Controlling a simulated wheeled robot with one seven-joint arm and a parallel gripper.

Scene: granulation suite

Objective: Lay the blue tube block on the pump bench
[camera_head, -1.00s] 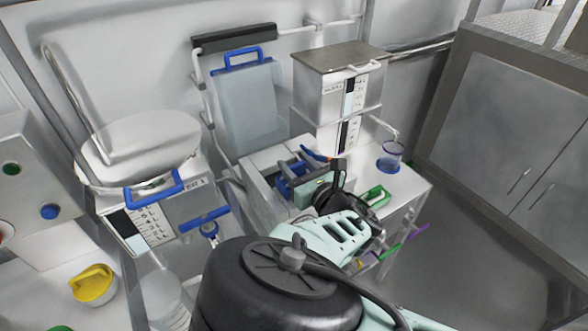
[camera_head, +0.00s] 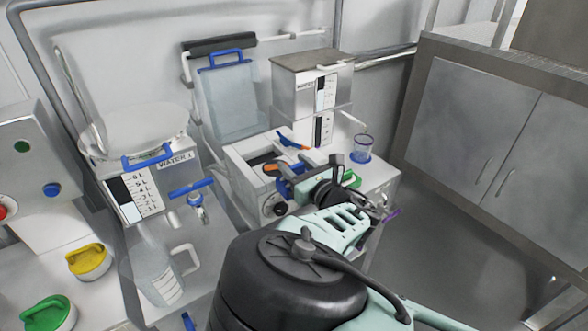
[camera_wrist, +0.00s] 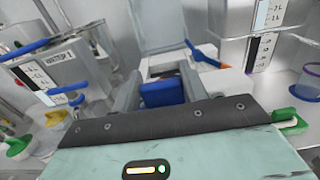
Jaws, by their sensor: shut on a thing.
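The blue tube block (camera_wrist: 162,92) is between the two grey fingers of my gripper (camera_wrist: 160,95) in the wrist view. The gripper is shut on it. In the head view, the block (camera_head: 285,188) is mostly hidden by my gripper (camera_head: 292,182), in front of the white pump housing (camera_head: 240,170). The pump bench (camera_head: 378,172) shows as a pale top to the right of the housing. I cannot tell whether the block touches anything below it.
A green item (camera_head: 350,180) lies beside my gripper. A blue-handled lever with an orange end (camera_head: 292,141) is on the housing. A jug (camera_head: 160,270) and yellow lid (camera_head: 88,260) are left.

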